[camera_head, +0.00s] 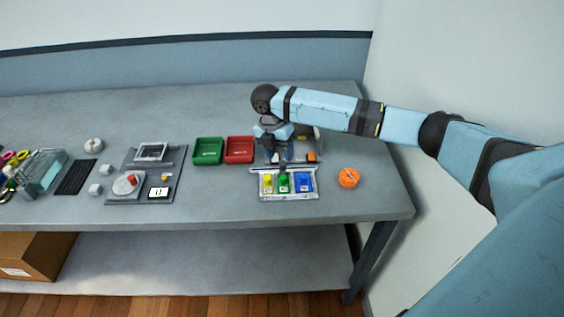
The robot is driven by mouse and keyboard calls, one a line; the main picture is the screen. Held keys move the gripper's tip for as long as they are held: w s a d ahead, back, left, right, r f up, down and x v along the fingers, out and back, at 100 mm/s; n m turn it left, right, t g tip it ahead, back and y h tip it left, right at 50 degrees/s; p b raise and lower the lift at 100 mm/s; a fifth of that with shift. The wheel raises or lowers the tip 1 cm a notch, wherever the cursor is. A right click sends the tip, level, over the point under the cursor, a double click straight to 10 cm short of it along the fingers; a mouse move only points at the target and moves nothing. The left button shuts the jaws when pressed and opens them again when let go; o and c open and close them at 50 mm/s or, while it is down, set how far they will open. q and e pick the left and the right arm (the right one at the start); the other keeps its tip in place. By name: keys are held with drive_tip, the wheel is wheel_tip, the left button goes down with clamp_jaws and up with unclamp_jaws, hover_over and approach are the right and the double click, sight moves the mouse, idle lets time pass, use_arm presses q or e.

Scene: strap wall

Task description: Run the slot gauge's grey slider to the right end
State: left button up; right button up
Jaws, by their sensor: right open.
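My right arm reaches in from the right, and its gripper (279,152) points down with open jaws over a grey panel (302,133) toward the right of the table. I take this panel to be the slot gauge, but my gripper and wrist cover much of it. An orange block (311,156) shows at the panel's right front. The grey slider cannot be made out; whether it lies between or beside the fingers is hidden. My left gripper is not in view.
A red tray (239,150) and a green tray (207,151) stand left of the panel. In front is a rack (264,196) with yellow, green and blue pieces. An orange round object (348,178) lies to the right. A grey board (175,157) with a dial stands further left.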

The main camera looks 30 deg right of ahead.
sight(283, 163)
drive_tip(key=shift+x, duration=1.95)
clamp_jaws()
